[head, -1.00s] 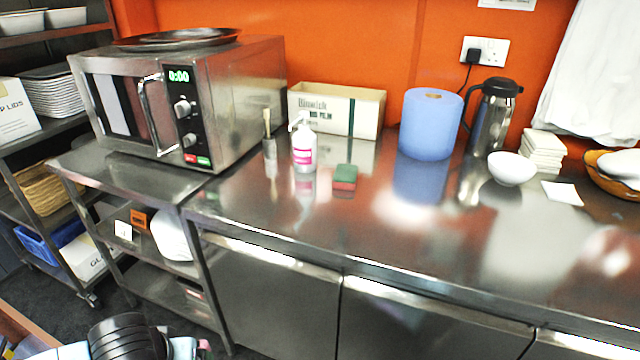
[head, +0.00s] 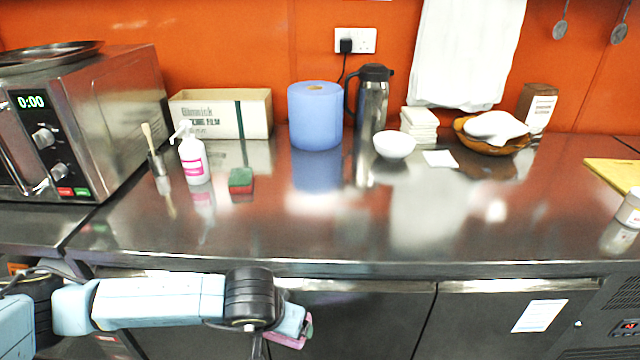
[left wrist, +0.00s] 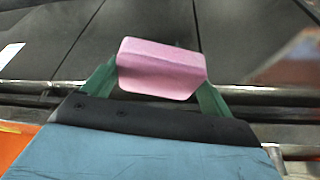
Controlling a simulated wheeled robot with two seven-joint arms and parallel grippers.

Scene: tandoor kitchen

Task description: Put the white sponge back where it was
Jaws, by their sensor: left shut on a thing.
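My left gripper (left wrist: 160,85) is shut on a pink block (left wrist: 160,68) that looks like a sponge, held between its two green fingers. In the head view, the pink block (head: 290,340) shows partly behind my left gripper (head: 298,325), in front of the counter doors and below the counter top. I see no sponge that is clearly white. A green and red sponge (head: 241,181) lies on the steel counter (head: 330,220), to the right of a white pump bottle (head: 193,158). My right gripper is out of view.
A blue paper roll (head: 315,115), a steel flask (head: 372,95), a white bowl (head: 394,145) and a white stack (head: 419,125) stand along the back. A microwave (head: 90,120) is at the left. The counter's front middle is clear.

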